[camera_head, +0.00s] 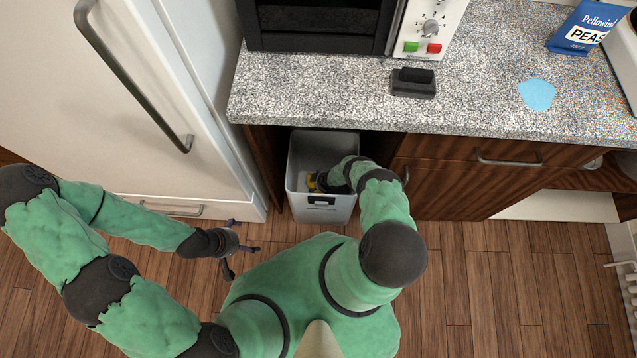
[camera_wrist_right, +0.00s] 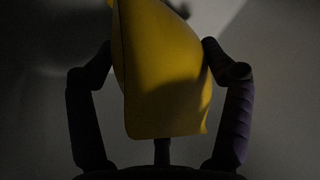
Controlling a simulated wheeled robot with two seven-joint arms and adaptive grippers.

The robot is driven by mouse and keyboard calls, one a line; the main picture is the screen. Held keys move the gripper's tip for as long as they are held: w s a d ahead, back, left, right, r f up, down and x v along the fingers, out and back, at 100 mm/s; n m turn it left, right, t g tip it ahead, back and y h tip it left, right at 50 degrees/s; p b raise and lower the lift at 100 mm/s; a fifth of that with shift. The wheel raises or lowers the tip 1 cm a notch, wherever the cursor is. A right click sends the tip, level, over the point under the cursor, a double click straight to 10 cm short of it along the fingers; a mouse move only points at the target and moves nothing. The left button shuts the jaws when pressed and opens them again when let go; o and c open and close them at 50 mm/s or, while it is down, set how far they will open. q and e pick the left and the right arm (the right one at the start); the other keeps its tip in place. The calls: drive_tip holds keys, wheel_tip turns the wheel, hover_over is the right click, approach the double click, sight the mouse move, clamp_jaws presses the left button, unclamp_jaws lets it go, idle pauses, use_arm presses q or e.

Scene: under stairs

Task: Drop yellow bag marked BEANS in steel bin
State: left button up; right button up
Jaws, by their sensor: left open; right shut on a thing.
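The steel bin (camera_head: 324,210) stands on the floor under the counter, grey and open at the top. My right arm reaches down into it. The yellow bag (camera_head: 312,183) shows as a small patch inside the bin, mostly hidden by my right gripper (camera_head: 325,182). In the right wrist view the yellow bag (camera_wrist_right: 162,75) sits between the two dark fingers of my right gripper (camera_wrist_right: 160,62), which is shut on it. No lettering can be read on it. My left gripper (camera_head: 240,250) is open and empty above the floor, left of the bin.
A white fridge (camera_head: 130,90) stands at the left. The speckled counter (camera_head: 310,95) above the bin bears a microwave (camera_head: 320,25), a black block-shaped object (camera_head: 413,84), a light blue patch (camera_head: 537,94) and a blue PEAS bag (camera_head: 585,28). Wooden drawers (camera_head: 470,150) flank the bin at the right.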

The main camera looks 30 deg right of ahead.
drive_tip(key=shift+f, duration=0.15)
drive_tip(key=o, duration=1.6)
drive_tip(key=shift+c, duration=0.2)
drive_tip(key=shift+r, duration=0.6)
drive_tip(key=p+v, duration=0.6)
drive_tip(key=v, duration=0.1)
drive_tip(key=shift+s+d+r+p, duration=0.15)
drive_tip(key=shift+r+p, duration=0.1)
drive_tip(key=shift+p, duration=0.15)
